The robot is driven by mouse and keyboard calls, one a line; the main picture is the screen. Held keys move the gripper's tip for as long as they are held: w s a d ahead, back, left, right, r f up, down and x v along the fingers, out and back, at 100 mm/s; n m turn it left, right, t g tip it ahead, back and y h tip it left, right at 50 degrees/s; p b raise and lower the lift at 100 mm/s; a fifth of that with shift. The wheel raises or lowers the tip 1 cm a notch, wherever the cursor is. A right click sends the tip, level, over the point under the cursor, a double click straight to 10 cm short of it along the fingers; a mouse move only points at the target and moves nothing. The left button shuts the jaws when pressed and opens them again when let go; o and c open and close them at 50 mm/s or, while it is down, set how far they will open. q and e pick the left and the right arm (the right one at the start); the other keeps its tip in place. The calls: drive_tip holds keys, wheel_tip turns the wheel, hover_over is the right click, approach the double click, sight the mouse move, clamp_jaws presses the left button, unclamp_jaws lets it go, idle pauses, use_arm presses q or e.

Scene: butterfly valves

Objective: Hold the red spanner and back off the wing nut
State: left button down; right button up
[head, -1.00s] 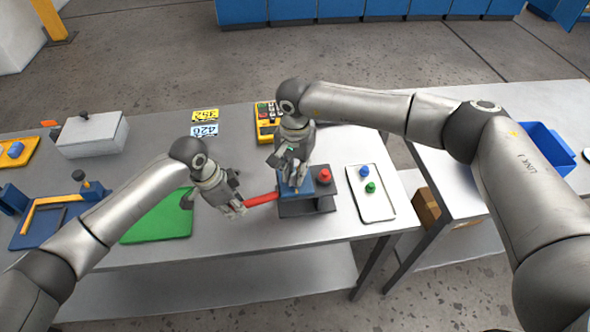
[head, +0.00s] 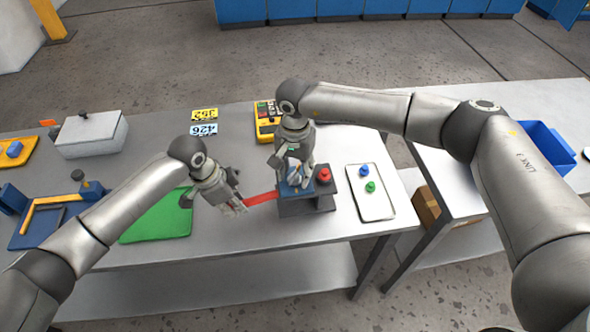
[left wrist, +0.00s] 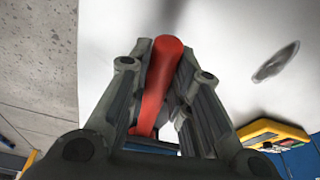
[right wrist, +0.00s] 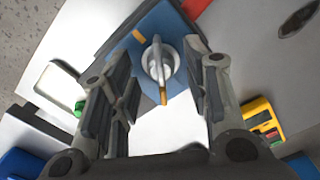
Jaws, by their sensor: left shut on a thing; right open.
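The red spanner (head: 262,197) runs from my left gripper (head: 242,208) to the dark stand (head: 300,207) at the table's front. My left gripper is shut on its handle, which lies between the fingers in the left wrist view (left wrist: 160,85). My right gripper (head: 296,186) is above the blue block (head: 284,189) on the stand, pointing down. In the right wrist view the pale wing nut (right wrist: 159,62), with one orange tip, sits on the blue block between the open fingers, with gaps at both sides. The spanner's jaw end is hidden.
A red knob (head: 324,175) stands close beside my right gripper. A white tray (head: 371,207) with a blue and a green knob lies to the right. A yellow device (head: 266,130) is behind. A green mat (head: 158,222) lies left, and a grey lidded box (head: 92,138) further back.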

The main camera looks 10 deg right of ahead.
wheel_tip(320, 180, up, 12)
idle(0.6)
use_arm(q)
drive_tip(key=c, duration=1.4)
unclamp_jaws()
drive_tip(key=shift+o, duration=0.2)
wheel_tip(320, 180, up, 7)
drive_tip(key=p, duration=0.7)
use_arm(e)
wheel_tip(320, 180, up, 7)
hover_over(295, 172)
drive_tip(key=shift+r, duration=0.15)
use_arm(q)
drive_tip(key=shift+f, duration=0.1)
